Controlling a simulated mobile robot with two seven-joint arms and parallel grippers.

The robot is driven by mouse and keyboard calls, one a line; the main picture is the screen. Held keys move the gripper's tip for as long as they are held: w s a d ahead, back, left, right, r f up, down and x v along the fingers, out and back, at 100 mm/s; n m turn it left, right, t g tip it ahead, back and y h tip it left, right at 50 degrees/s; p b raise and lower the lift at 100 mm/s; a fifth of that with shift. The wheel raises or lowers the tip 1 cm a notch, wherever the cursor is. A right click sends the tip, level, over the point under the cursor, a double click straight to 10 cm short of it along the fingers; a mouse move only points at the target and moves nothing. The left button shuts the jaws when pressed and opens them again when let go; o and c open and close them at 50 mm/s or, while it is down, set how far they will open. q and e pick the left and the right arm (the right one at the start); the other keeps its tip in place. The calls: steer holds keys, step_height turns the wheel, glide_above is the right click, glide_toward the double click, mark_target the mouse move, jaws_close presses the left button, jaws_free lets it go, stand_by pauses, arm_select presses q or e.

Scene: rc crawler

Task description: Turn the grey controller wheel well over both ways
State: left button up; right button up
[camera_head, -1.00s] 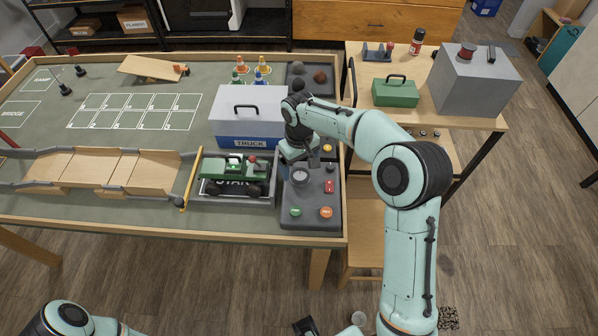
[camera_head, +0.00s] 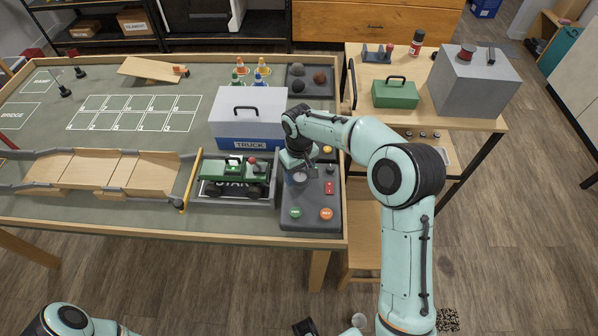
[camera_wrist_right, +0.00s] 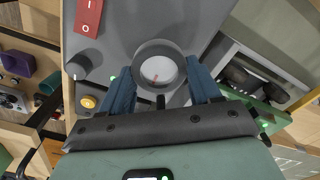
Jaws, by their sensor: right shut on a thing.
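The grey controller wheel (camera_wrist_right: 160,52) is a round ring with a pale face and a red mark. It stands on the dark grey controller box (camera_head: 311,212). My right gripper (camera_wrist_right: 161,88) is shut on the wheel, with one blue finger at each side of it. In the head view my right gripper (camera_head: 299,172) reaches down from above and hides much of the wheel. The green truck (camera_head: 236,178) stands on the start pad just left of the controller. Only part of my left arm shows at the bottom left; its gripper is out of view.
The controller also carries a red switch (camera_head: 329,187), a green button (camera_head: 295,212) and an orange button (camera_head: 326,213). A grey and blue truck box (camera_head: 248,113) stands close behind. A wooden bridge (camera_head: 110,172) lies left of the truck.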

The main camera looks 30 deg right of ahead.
mark_target(299, 176)
steer(key=o, duration=1.1)
steer(key=shift+c, duration=0.2)
arm_select(q)
steer(key=shift+w+r+p, duration=0.25)
steer(key=shift+r+p, duration=0.15)
steer(key=shift+r, duration=0.1)
steer(key=shift+w+r+p, duration=0.25)
steer(key=shift+r+p, duration=0.15)
steer(key=shift+r, duration=0.05)
arm_select(e)
step_height(299, 176, up, 13)
steer(key=shift+r, duration=0.2)
arm_select(q)
steer(key=shift+s, duration=0.1)
